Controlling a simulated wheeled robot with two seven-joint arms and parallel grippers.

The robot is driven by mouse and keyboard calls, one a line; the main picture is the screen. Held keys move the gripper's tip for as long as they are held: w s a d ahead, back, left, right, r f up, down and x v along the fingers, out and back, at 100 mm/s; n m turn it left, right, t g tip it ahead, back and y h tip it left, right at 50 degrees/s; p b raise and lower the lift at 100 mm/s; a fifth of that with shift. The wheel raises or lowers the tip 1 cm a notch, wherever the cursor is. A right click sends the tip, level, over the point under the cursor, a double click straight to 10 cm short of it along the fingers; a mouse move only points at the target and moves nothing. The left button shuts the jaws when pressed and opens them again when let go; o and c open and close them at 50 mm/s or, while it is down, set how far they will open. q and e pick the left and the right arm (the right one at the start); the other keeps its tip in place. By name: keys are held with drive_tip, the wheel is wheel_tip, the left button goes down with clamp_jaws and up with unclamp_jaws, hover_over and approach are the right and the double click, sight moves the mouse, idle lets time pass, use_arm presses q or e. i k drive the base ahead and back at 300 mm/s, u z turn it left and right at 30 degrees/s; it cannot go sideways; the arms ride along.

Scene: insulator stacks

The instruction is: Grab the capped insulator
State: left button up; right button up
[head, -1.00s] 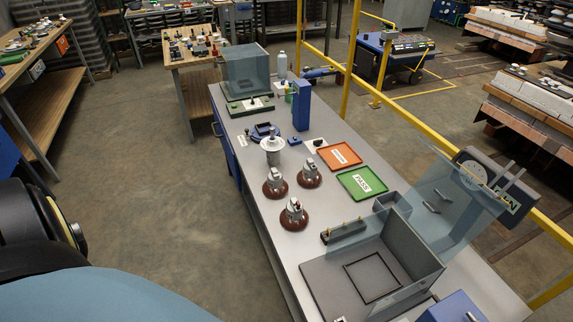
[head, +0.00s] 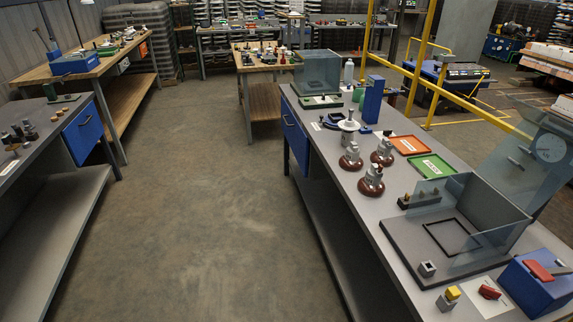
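Three brown insulators with grey metal caps stand upright in a cluster on the long grey workbench (head: 345,215): one at the left (head: 350,163), one at the right (head: 382,158) and one nearest me (head: 371,188). A white insulator (head: 348,126) with a metal top stands just behind them. I cannot tell which of these the task means by the capped insulator. Neither of my grippers is in view, so what they hold is not shown.
An orange tray (head: 409,145) and a green tray (head: 432,167) lie right of the insulators. A clear-walled enclosure (head: 480,205) and a blue box (head: 540,286) stand nearer on the bench. Open floor (head: 220,220) lies between this bench and the left grey bench (head: 50,215).

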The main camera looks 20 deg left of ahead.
sight(350, 162)
drive_tip(key=u, duration=0.4)
drive_tip(key=i, duration=0.85)
drive_tip(key=z, duration=0.3)
